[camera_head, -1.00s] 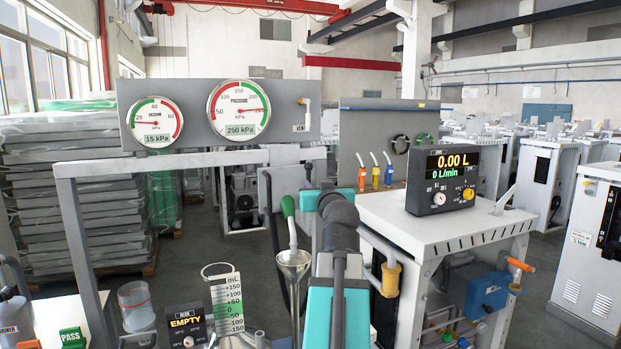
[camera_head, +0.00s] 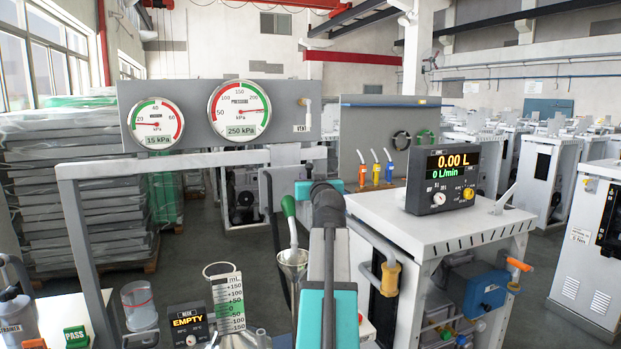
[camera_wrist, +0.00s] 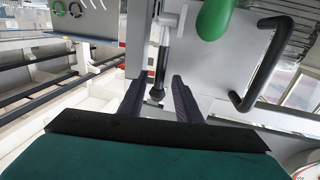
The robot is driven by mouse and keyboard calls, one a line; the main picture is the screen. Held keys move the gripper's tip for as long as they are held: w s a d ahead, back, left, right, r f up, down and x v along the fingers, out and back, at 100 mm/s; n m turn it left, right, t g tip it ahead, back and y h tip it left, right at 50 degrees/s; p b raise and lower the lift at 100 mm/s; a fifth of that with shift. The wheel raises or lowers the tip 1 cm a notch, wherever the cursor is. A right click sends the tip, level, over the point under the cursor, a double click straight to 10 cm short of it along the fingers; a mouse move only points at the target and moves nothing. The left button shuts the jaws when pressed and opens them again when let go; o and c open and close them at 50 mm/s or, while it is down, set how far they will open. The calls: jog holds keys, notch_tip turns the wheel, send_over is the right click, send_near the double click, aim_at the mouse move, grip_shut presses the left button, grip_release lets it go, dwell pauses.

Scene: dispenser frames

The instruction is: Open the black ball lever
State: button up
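In the wrist view a lever with a dark rod and a small dark rounded end (camera_wrist: 157,93) stands between the fingers of my gripper (camera_wrist: 158,82). This looks like the black ball lever. The fingers are apart, one on each side, with a visible gap to the lever end. Whether the end is fully between the tips in depth I cannot tell.
A black bracket handle (camera_wrist: 262,65) is at the right there. A white bench (camera_head: 400,220) with a flow display (camera_head: 440,178) stands right.

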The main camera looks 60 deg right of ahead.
jog(key=shift+w+d, duration=0.15)
jog(key=shift+d, duration=0.05)
jog(key=shift+c, duration=0.3)
grip_shut()
